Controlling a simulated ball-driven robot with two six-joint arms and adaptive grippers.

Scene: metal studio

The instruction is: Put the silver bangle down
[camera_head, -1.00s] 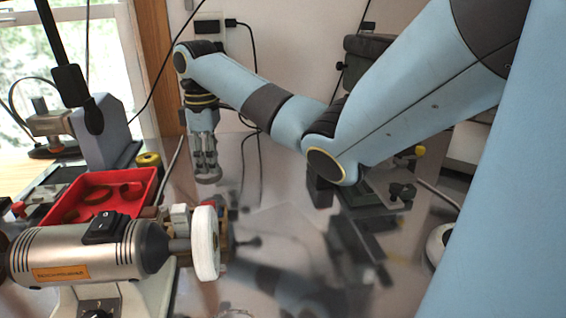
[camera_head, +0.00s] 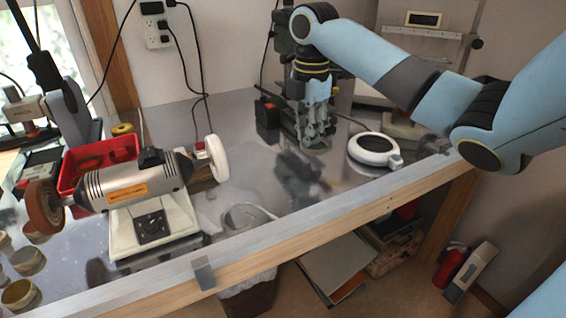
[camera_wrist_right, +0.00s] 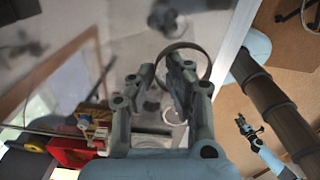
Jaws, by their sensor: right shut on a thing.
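My right gripper (camera_head: 316,142) hangs fingers-down over the back right part of the metal bench top (camera_head: 225,108). In the right wrist view its fingers (camera_wrist_right: 172,66) are shut on the silver bangle (camera_wrist_right: 208,68), a thin ring that looks dark there and sticks out past the fingertips. In the head view the bangle is hard to make out at the fingertips. I cannot tell whether it touches the bench. My left gripper (camera_wrist_right: 243,124) appears small and far off at the right of the wrist view; its jaws are unclear.
A bench polisher (camera_head: 130,185) with a white wheel stands left, with a red tray (camera_head: 72,172) behind it. A round white device (camera_head: 373,150) sits right of the gripper. A pale looped item (camera_head: 247,215) lies near the front edge (camera_head: 300,222). Bench around the middle is clear.

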